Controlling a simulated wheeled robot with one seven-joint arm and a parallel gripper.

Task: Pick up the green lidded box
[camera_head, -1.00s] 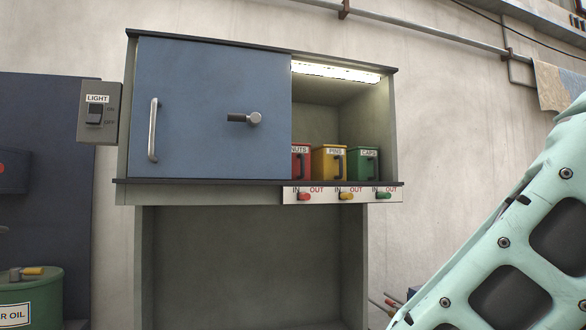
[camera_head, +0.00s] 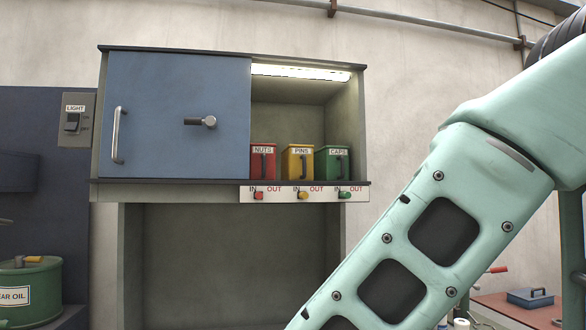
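The green lidded box (camera_head: 333,162), labelled CAPS, stands upright at the right end of a row inside the lit open part of the wall cabinet (camera_head: 309,112). It has a dark handle on its front. The yellow box (camera_head: 298,163), labelled PINS, and the red box (camera_head: 264,162), labelled NUTS, stand to its left. My mint-green arm crosses the lower right of the head view, to the right of and below the boxes. My gripper is out of the picture.
A blue sliding door (camera_head: 177,117) covers the cabinet's left part. Below the shelf, a white strip (camera_head: 324,195) carries red, yellow and green knobs. A light switch (camera_head: 74,121) is at left. A green oil can (camera_head: 35,290) stands lower left. A blue case (camera_head: 530,298) lies on a red surface at lower right.

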